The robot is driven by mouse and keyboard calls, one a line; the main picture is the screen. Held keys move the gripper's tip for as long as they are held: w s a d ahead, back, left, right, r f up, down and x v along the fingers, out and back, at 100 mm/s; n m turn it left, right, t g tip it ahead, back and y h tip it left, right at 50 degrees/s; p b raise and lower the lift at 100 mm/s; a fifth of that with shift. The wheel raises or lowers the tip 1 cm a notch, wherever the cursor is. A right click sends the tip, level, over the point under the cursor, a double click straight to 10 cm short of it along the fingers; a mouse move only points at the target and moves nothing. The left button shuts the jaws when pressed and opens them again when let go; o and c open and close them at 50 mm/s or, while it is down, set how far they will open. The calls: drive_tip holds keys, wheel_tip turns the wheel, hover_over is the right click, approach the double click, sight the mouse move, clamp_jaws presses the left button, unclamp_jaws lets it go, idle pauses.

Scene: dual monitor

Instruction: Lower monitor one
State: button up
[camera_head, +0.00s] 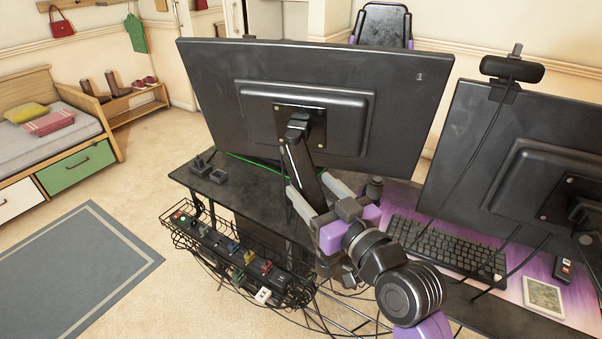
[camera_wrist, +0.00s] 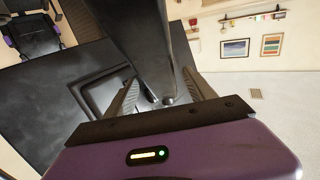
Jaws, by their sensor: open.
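My gripper (camera_head: 316,191) is open, with one finger on each side of the lower part of this arm. In the wrist view the arm (camera_wrist: 140,35) runs down between the fingers (camera_wrist: 162,88), and the monitor's dark back (camera_wrist: 45,95) fills the left. Whether the fingers touch the arm I cannot tell.
A second black monitor (camera_head: 465,130) with a webcam (camera_head: 512,69) stands at the right. The desk (camera_head: 245,190) holds a keyboard (camera_head: 448,247) and a framed picture (camera_head: 543,297). A wire cable basket (camera_head: 235,258) hangs at the near edge. A chair (camera_head: 382,25) is behind.

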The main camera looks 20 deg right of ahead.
sight(301, 176)
drive_tip(key=shift+w+a+p, duration=0.2)
drive_tip(key=shift+w, duration=1.1)
drive_tip(key=shift+w+a+p, duration=0.15)
drive_tip(key=shift+w, duration=1.1)
clamp_jaws()
